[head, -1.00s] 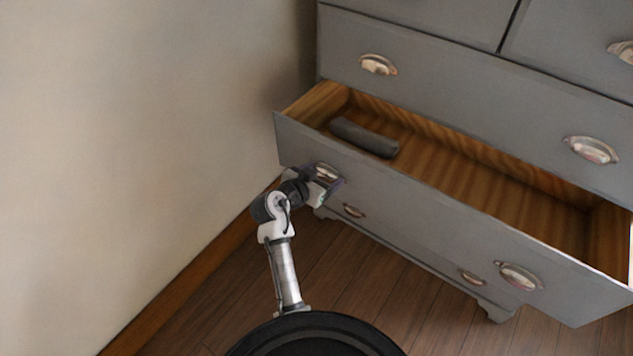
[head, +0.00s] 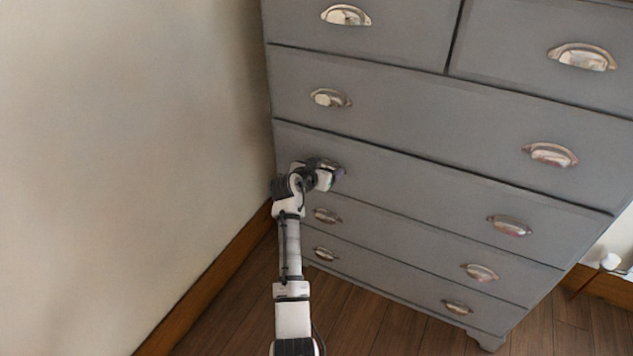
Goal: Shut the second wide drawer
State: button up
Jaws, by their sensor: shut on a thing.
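The grey chest of drawers fills the right of the head view. Its second wide drawer (head: 420,193) is flush with the front, below the top wide drawer. My gripper (head: 335,172) is at this drawer's left cup handle, shut on it; the handle is mostly hidden behind the gripper. The drawer's right cup handle (head: 510,226) is in plain view. The inside of the drawer cannot be seen.
The other wide drawers, such as the top one (head: 430,122), and the two small top drawers are shut. A beige wall (head: 130,140) stands close on the left. Wooden floor (head: 370,315) lies clear in front.

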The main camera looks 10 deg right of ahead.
jog(key=shift+w+d+r, duration=0.2)
jog(key=shift+w+r, duration=0.05)
jog(key=shift+w, duration=0.05)
jog(key=o, duration=1.1)
jog(key=shift+w+d+f, duration=0.1)
jog(key=shift+o, duration=0.2)
jog(key=shift+s, duration=0.3)
jog(key=v, duration=1.3)
jog(key=shift+a+b, duration=0.3)
jog(key=shift+a, duration=0.15)
